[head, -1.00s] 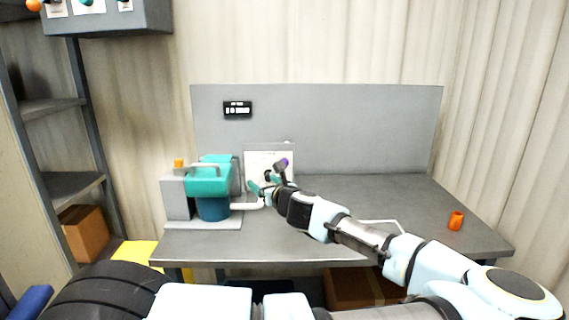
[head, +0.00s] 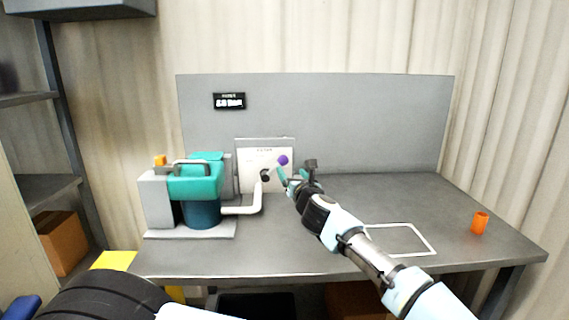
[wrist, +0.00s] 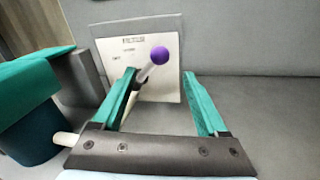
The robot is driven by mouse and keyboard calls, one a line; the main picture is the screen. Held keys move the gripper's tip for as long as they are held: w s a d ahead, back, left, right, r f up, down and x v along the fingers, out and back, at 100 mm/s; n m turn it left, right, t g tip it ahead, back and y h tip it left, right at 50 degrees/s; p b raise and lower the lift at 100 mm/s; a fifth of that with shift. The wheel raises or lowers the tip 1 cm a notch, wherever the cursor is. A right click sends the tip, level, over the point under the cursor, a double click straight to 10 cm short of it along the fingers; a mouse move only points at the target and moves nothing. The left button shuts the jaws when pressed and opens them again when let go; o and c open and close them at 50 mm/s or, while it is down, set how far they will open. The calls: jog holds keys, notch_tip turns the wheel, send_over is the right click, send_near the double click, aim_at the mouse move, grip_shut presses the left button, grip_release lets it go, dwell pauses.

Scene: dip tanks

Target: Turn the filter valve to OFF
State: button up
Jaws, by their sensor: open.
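The filter valve's purple knob (head: 283,160) stands on a short lever in front of a white label panel (head: 248,158) on the bench. In the wrist view the knob (wrist: 160,55) tops a pale lever slanting up to the right, in front of the panel (wrist: 120,60). The panel's lettering is too blurred to read. My gripper (head: 288,178) is open just right of the valve. In the wrist view its two green fingers (wrist: 158,90) are spread, with the lever appearing between them, nearer the left finger. I cannot tell whether a finger touches it.
A teal and grey pump unit (head: 203,185) stands left of the valve, with a white pipe (head: 243,208) running to it. A white square outline (head: 430,243) and an orange cup (head: 480,222) are on the right of the bench. A small display (head: 229,101) hangs on the back board.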

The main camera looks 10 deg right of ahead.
aim_at(285, 162)
jog(key=w+p, duration=0.2)
jog(key=w, duration=0.5)
jog(key=shift+w+r, duration=0.1)
jog(key=shift+w, duration=0.05)
jog(key=shift+w+p, duration=0.4)
jog(key=shift+w, duration=0.2)
jog(key=shift+c, duration=0.4)
grip_shut()
